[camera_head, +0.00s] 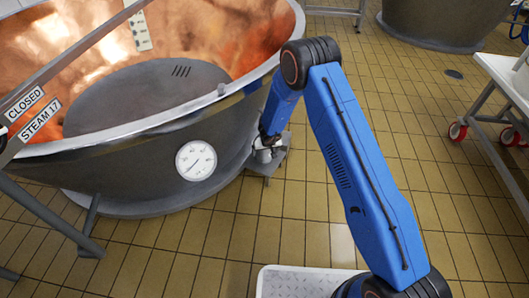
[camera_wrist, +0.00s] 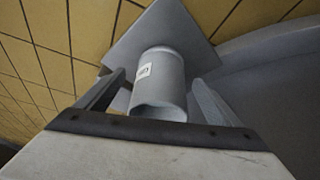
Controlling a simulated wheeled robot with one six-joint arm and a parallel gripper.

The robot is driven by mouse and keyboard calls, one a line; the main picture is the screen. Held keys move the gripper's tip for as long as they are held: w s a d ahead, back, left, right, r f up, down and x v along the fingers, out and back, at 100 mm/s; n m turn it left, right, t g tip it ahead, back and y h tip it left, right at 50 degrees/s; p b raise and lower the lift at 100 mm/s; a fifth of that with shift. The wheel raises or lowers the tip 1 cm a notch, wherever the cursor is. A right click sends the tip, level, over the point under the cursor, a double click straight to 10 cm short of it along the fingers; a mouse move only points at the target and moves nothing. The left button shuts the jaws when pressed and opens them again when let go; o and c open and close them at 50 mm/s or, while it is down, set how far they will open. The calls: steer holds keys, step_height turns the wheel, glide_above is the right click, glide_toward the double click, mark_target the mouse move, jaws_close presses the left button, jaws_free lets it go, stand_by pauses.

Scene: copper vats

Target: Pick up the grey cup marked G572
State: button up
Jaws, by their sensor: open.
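The grey cup (camera_wrist: 160,88) stands on a small grey ledge (camera_wrist: 142,38) in the wrist view, with a white label on its side. The label's writing is too small to read. My gripper (camera_wrist: 158,92) is open, with one finger on each side of the cup and visible gaps between. In the head view the cup (camera_head: 263,154) is small and partly hidden by my gripper (camera_head: 268,140), at the side of the copper vat (camera_head: 130,150).
The vat's wall, with a round white gauge (camera_head: 196,160), is close to the left of my gripper in the head view. A white wheeled table (camera_head: 505,80) stands at the right.

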steer(key=shift+x, duration=2.8)
steer(key=shift+w+a+r, duration=0.1)
steer(key=shift+w+a, duration=0.05)
steer(key=shift+c, duration=0.5)
steer(key=c, duration=1.6)
steer(key=shift+c, duration=0.2)
steer(key=shift+r, duration=0.4)
